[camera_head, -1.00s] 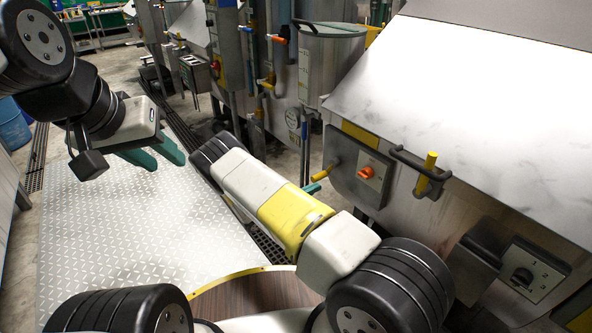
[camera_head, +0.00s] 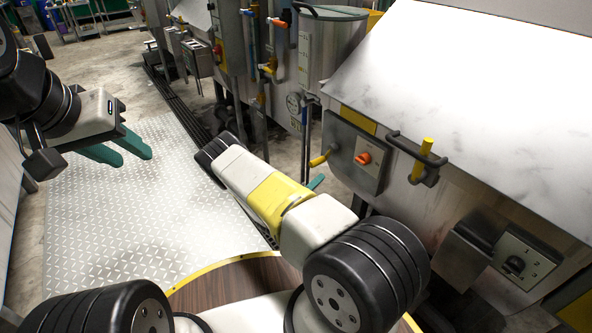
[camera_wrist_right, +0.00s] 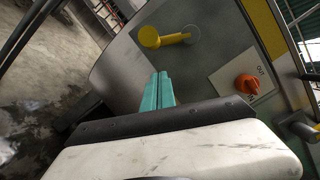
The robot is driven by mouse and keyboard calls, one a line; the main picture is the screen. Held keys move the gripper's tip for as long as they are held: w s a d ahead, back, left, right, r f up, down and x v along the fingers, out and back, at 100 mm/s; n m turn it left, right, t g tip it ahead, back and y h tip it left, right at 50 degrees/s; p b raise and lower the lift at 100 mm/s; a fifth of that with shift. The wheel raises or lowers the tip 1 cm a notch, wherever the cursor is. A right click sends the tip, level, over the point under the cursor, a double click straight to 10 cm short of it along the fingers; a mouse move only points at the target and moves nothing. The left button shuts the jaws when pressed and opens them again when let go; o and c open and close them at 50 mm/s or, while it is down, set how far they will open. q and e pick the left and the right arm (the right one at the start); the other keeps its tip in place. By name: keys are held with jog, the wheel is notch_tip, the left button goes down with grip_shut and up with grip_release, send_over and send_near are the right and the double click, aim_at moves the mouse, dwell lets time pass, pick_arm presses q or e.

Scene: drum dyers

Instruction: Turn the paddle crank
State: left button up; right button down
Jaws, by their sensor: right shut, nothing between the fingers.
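The crank with a yellow handle (camera_head: 322,158) is on the front of a grey control box (camera_head: 343,168) on the steel machine. In the right wrist view, the yellow crank handle (camera_wrist_right: 160,37) points left from its round hub. My right gripper (camera_head: 317,181) shows only a teal fingertip past my arm, just below the crank. In the right wrist view, its teal fingers (camera_wrist_right: 158,90) are together and empty, below the handle and apart from it in the picture. My left gripper (camera_head: 132,156) is open and empty at the far left, above the patterned floor plate.
An orange knob (camera_head: 363,158) sits right of the crank and also shows in the wrist view (camera_wrist_right: 246,83). The patterned floor plate (camera_head: 150,225) is clear.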

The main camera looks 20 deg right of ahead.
jog(key=shift+w+d+r, duration=0.1)
jog(key=shift+w+r, duration=0.2)
jog(key=shift+w, duration=0.45)
jog(key=shift+w+d+r, duration=0.1)
jog(key=shift+w+r, duration=0.25)
jog(key=shift+w, duration=0.45)
jog(key=shift+w+d+r, duration=0.1)
jog(key=shift+w+r, duration=0.2)
jog(key=shift+w, duration=0.45)
jog(key=shift+w+a+r+m, duration=0.1)
jog(key=shift+w+m, duration=0.1)
jog(key=shift+m, duration=0.2)
